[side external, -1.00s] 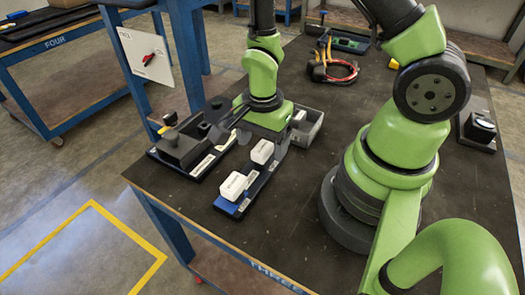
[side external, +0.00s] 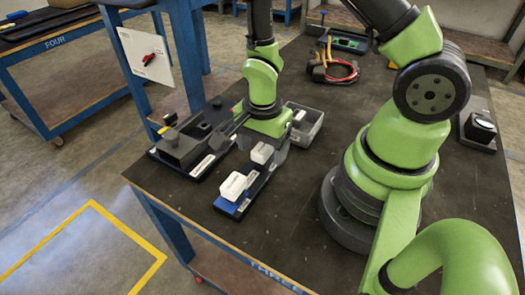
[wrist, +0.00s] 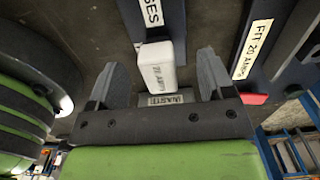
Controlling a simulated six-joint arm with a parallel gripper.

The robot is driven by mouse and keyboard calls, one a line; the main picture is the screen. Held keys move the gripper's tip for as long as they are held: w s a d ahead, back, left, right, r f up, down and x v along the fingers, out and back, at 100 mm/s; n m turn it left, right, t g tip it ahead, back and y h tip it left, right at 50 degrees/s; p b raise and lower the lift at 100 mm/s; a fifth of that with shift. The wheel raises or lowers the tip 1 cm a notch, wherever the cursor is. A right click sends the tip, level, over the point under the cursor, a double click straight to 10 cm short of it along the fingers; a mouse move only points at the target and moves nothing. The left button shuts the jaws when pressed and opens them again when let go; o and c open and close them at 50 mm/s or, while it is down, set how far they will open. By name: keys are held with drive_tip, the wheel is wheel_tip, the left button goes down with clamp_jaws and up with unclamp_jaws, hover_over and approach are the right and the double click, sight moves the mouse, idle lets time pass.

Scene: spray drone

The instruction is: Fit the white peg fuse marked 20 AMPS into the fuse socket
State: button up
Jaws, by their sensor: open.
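The white peg fuse marked 20 AMPS (wrist: 157,72) stands between the two spread fingers of my gripper (wrist: 158,80) in the wrist view, with a gap to each finger. In the side external view it is the farther white block (side external: 262,153) on the dark rack, just in front of my gripper (side external: 262,144). My gripper is open and empty. A dark board with a "FIT 20 Amps" label (wrist: 252,48) lies to the right in the wrist view; the same board (side external: 203,166) is left of the rack in the side view. I cannot make out the socket opening.
Another white block (side external: 233,185) sits at the rack's near end, on a blue part. A grey open bin (side external: 308,128) stands behind the rack; a "WASTE" label (wrist: 165,98) shows by my gripper. A red-cabled tool (side external: 335,70) lies farther back. The bench front is clear.

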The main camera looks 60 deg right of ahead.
sight(263, 147)
drive_tip(key=shift+c, duration=0.4)
clamp_jaws()
drive_tip(key=shift+r, duration=3)
drive_tip(key=w+d+r, duration=0.1)
drive_tip(key=w+r, duration=0.2)
drive_tip(key=w, duration=1.4)
drive_tip(key=shift+d, duration=0.4)
drive_tip(key=shift+r, duration=0.1)
